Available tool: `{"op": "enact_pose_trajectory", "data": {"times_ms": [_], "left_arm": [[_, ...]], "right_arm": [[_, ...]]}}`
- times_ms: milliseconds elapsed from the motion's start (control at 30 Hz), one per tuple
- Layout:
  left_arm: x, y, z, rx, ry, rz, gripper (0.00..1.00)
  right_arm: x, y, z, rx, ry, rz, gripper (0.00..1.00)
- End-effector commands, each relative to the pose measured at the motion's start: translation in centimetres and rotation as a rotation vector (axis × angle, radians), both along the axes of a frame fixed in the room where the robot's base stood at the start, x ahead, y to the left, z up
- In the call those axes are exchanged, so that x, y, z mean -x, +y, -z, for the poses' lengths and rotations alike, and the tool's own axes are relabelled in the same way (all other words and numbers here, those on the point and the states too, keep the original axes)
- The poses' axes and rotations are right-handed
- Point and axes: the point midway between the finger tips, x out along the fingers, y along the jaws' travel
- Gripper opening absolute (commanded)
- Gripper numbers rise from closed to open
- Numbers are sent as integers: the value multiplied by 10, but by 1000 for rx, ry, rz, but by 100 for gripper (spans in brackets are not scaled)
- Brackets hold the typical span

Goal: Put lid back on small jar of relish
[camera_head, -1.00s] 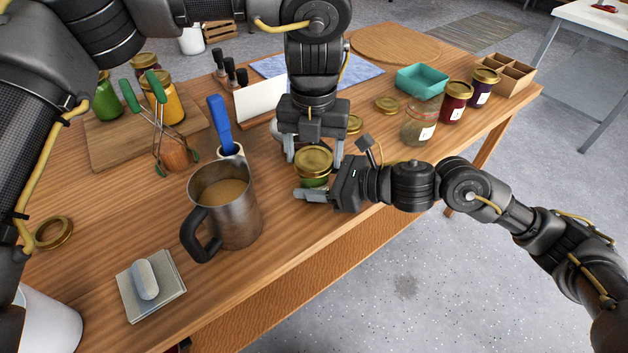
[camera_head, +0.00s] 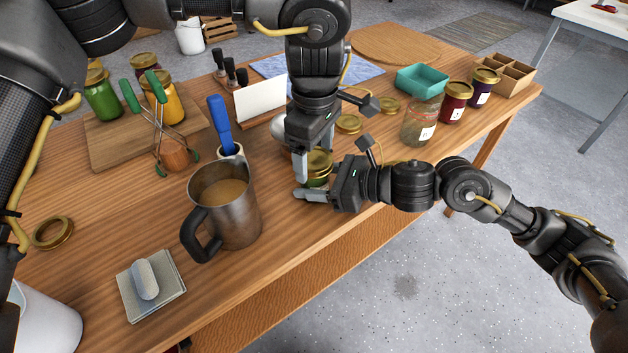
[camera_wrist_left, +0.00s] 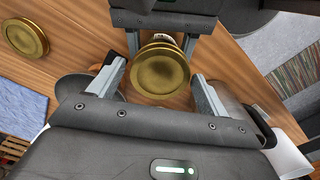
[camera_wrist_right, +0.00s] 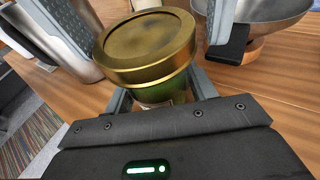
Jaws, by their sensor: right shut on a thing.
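The small relish jar (camera_head: 317,182) has green contents and stands near the table's front edge. Its gold lid (camera_head: 319,160) is on top; in the right wrist view the lid (camera_wrist_right: 148,42) covers the mouth, but I cannot tell whether it sits flush. My right gripper (camera_head: 318,189) is shut on the jar's body (camera_wrist_right: 160,92), below the lid. My left gripper (camera_head: 314,152) points down from above, open, with one finger on each side of the lid. In the left wrist view gaps show between the lid (camera_wrist_left: 160,75) and both fingers.
A steel pitcher (camera_head: 235,218) with brown liquid stands close on the left. A metal bowl-like thing (camera_wrist_right: 262,10) is just behind the jar. The table's front edge is close.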

Motion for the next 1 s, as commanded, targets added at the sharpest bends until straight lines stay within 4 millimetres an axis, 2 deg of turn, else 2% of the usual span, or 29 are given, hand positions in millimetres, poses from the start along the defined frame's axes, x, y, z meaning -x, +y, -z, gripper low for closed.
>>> {"op": "enact_pose_trajectory", "data": {"times_ms": [33, 100, 433, 800, 1000], "left_arm": [[0, 0, 0, 0, 0, -1, 84], [0, 0, 0, -1, 0, -1, 90], [0, 0, -3, 0, -1, -3, 90], [-1, 0, -43, 0, -1, -4, 90], [0, 0, -45, -1, 0, -4, 90]], "right_arm": [[0, 0, 1, 1, 1, -1, 0], [0, 0, 1, 1, 1, -1, 0], [1, 0, 1, 1, 1, -2, 0], [1, 0, 1, 2, 1, -2, 0], [1, 0, 1, 1, 1, -2, 0]]}}
